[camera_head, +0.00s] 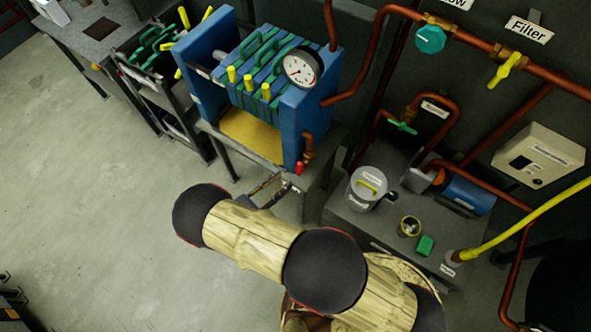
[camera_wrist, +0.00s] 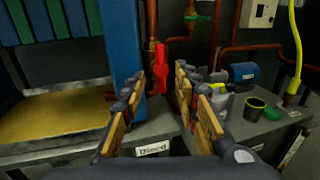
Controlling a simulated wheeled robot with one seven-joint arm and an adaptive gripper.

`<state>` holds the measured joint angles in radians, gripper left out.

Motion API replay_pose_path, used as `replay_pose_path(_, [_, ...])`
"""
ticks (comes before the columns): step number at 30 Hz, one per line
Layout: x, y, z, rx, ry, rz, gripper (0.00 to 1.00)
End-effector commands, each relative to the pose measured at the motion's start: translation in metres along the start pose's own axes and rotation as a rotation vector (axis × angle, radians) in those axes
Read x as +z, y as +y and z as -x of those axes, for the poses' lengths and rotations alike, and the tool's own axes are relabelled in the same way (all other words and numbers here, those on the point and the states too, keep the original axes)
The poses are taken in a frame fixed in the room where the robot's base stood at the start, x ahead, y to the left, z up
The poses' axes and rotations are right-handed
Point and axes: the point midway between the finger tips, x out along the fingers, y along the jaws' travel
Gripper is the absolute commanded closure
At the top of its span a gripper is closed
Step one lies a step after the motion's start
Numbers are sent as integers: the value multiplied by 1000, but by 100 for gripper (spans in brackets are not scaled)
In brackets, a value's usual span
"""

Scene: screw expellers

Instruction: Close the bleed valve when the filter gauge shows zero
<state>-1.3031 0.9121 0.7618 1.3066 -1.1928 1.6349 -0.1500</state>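The filter gauge (camera_head: 301,67) is a round white dial on the blue filter press in the head view. Its needle and numbers are too small to read surely. The bleed valve has a small red handle (camera_head: 299,168) at the lower right of the blue press frame. In the wrist view the red handle (camera_wrist: 160,72) stands upright, just ahead of the fingers. My gripper (camera_wrist: 171,78) is open and empty, with its fingers apart. In the head view my gripper (camera_head: 268,188) is left of and below the red handle. I cannot tell whether it touches the handle.
The blue filter press (camera_head: 207,95) has a yellow tray (camera_head: 250,136) beneath. A "Bleed" label (camera_wrist: 153,149) is on the stand's front edge. Copper pipes (camera_head: 370,62) run behind and right. A grey bench with a lidded pot (camera_head: 361,192) is right. Open floor (camera_head: 90,200) lies left.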

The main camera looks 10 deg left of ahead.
Motion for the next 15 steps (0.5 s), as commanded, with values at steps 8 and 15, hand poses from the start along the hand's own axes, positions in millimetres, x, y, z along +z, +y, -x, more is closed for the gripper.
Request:
replay_pose_path(8, [-1, -2, -42, -6, 2, 1, 69])
replay_pose_path(15, [-1, -1, -67, -4, 4, -1, 69])
